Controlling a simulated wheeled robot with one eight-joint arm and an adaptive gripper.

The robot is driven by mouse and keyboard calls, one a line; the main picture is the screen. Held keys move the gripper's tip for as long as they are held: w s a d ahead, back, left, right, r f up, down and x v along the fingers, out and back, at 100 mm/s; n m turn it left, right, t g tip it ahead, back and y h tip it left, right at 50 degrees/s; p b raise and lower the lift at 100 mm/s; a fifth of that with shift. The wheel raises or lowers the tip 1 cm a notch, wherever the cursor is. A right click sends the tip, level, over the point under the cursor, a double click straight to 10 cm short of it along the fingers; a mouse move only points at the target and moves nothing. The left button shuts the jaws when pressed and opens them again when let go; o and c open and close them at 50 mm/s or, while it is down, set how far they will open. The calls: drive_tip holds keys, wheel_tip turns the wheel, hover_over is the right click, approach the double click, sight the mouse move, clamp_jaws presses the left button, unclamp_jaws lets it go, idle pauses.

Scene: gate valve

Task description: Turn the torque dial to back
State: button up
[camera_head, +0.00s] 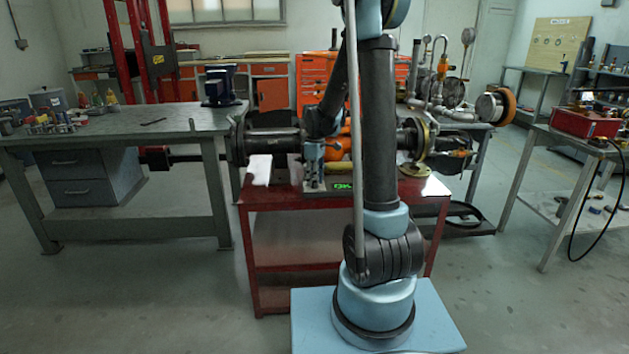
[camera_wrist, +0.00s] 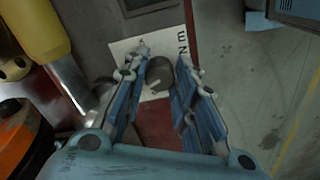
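The dial (camera_wrist: 160,73) is a dark round knob with a pale pointer mark. In the wrist view it sits on a white plate (camera_wrist: 126,48) with black letters, only partly readable. My gripper (camera_wrist: 165,62) is open, its two blue fingers on either side of the knob with their tips close to it. I cannot tell whether they touch it. In the head view my gripper (camera_head: 314,184) points down over the red cart (camera_head: 300,240). The dial cannot be made out there.
A dark panel with green characters (camera_head: 343,186) is beside my gripper. A large pipe (camera_head: 272,141) lies behind it. A yellow cylinder (camera_wrist: 38,28) and an orange part (camera_wrist: 20,140) are close on the left in the wrist view. Floor is open to the right.

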drive_tip(key=shift+c, duration=0.4)
drive_tip(key=m, duration=0.4)
drive_tip(key=shift+m, duration=0.4)
drive_tip(key=m, duration=0.4)
drive_tip(key=shift+m, duration=0.3)
drive_tip(key=m, duration=0.4)
drive_tip(key=shift+a+m, duration=0.1)
drive_tip(key=shift+m, duration=2.2)
drive_tip(key=shift+s, duration=0.1)
drive_tip(key=o, duration=1.1)
drive_tip(key=shift+c, duration=0.2)
drive_tip(key=shift+r, duration=0.1)
